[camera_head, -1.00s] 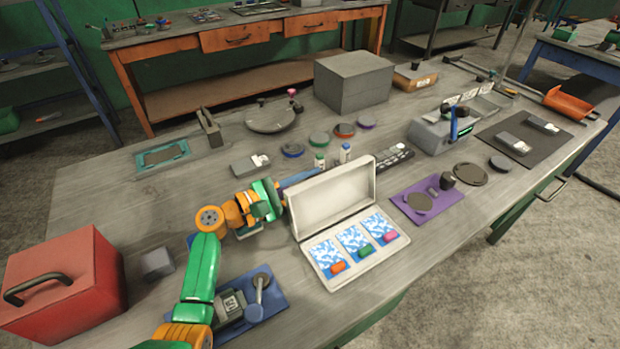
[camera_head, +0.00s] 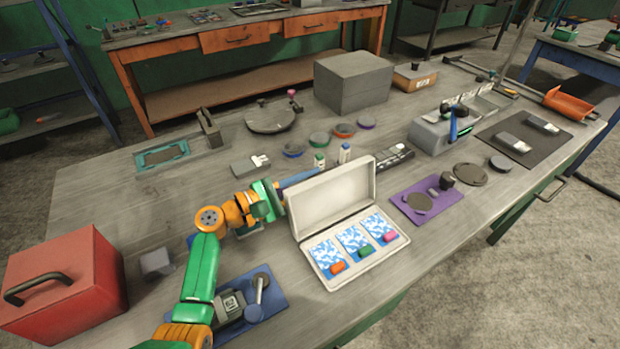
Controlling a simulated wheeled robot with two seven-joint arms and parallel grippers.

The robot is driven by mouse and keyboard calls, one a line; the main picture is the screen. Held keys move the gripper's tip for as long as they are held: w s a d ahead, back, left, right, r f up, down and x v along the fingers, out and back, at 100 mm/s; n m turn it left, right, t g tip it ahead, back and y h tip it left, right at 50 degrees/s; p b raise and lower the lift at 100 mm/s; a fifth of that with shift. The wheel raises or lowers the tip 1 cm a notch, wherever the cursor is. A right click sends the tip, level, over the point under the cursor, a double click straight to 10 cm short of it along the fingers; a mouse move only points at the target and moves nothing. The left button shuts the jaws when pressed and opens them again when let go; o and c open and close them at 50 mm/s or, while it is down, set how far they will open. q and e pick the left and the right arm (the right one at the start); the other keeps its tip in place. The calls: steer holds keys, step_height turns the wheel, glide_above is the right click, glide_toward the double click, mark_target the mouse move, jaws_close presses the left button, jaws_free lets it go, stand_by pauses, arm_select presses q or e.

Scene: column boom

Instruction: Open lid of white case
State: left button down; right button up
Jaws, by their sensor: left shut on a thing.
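The white case (camera_head: 386,252) lies on the grey workbench with its lid (camera_head: 333,198) standing up, tilted slightly back. Inside it are blue-and-white patterned cards and small orange, green and pink pieces. My left arm comes in from the lower left. Its gripper (camera_head: 281,197) is at the left edge of the lid, partly behind it. The gripper's fingertips are hard to make out; it appears shut at the lid's edge. My right gripper is not in view.
A red box (camera_head: 62,283) stands at the lower left and a grey box (camera_head: 353,80) at the back. A purple mat (camera_head: 426,201) with small parts lies right of the case. Small bottles (camera_head: 344,153) stand behind the lid. Bare bench shows at the left.

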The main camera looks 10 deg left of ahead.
arm_select(q)
steer(key=shift+w+a+r, duration=0.1)
steer(key=shift+r, duration=0.45)
steer(key=shift+s+d+r+m+p, duration=0.25)
steer(key=shift+r+m+p, duration=0.15)
steer(key=shift+m, duration=0.1)
steer(key=shift+s+d+r+m, duration=0.25)
steer(key=shift+s+d+m, duration=0.1)
steer(key=shift+m, duration=0.45)
steer(key=c, duration=0.9)
jaws_free()
steer(key=shift+f, duration=0.2)
